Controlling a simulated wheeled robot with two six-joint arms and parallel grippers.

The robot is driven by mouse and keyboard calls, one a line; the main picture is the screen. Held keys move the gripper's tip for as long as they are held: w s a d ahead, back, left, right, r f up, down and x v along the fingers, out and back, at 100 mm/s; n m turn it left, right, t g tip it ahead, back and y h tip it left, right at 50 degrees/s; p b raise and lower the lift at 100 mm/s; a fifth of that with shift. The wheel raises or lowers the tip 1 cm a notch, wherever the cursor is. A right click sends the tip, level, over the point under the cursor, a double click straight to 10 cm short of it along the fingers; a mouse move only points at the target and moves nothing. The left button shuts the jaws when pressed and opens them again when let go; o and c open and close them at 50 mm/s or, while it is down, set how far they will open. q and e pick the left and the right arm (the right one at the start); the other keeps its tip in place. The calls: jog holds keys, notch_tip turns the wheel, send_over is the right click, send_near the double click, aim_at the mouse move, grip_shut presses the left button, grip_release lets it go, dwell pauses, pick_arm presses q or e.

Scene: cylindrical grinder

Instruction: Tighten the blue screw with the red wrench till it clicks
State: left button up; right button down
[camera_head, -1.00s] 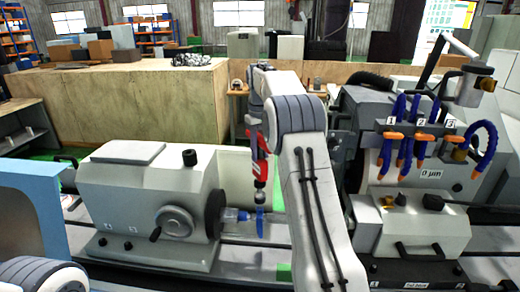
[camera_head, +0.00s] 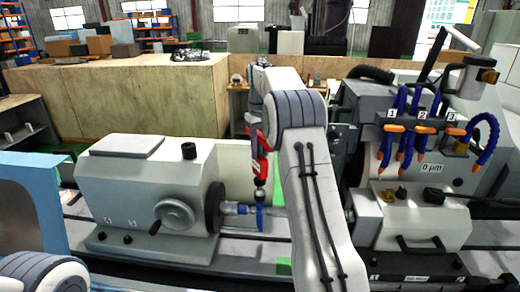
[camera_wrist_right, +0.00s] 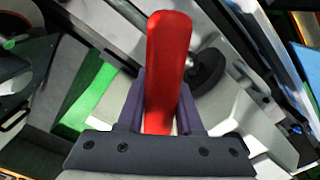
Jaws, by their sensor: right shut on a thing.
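The red wrench (camera_head: 262,168) hangs upright in my right gripper (camera_head: 258,148), in the middle of the head view. Its dark lower end is just above the blue screw (camera_head: 259,218), and I cannot tell whether they touch. The screw sits at the end of the spindle of the grey left machine head. In the right wrist view the wrench (camera_wrist_right: 168,65) stands between the fingers of my right gripper (camera_wrist_right: 160,115), which is shut on it. The screw cannot be made out in that view. My left gripper is not in view; only part of my left arm shows at bottom left.
The grey headstock (camera_head: 145,190) with its handwheel (camera_head: 174,217) stands left of the screw. The grinding unit (camera_head: 420,215) with blue hoses (camera_head: 400,125) stands to the right. A light-blue panel (camera_head: 35,205) is at far left. A plywood wall (camera_head: 135,100) stands behind.

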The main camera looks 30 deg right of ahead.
aim_at(260, 156)
jog(key=shift+f, duration=0.2)
jog(key=shift+f+b, duration=0.3)
jog(key=shift+f, duration=0.45)
jog(key=shift+f+b, duration=0.3)
jog(key=shift+f, duration=0.35)
dwell(0.6)
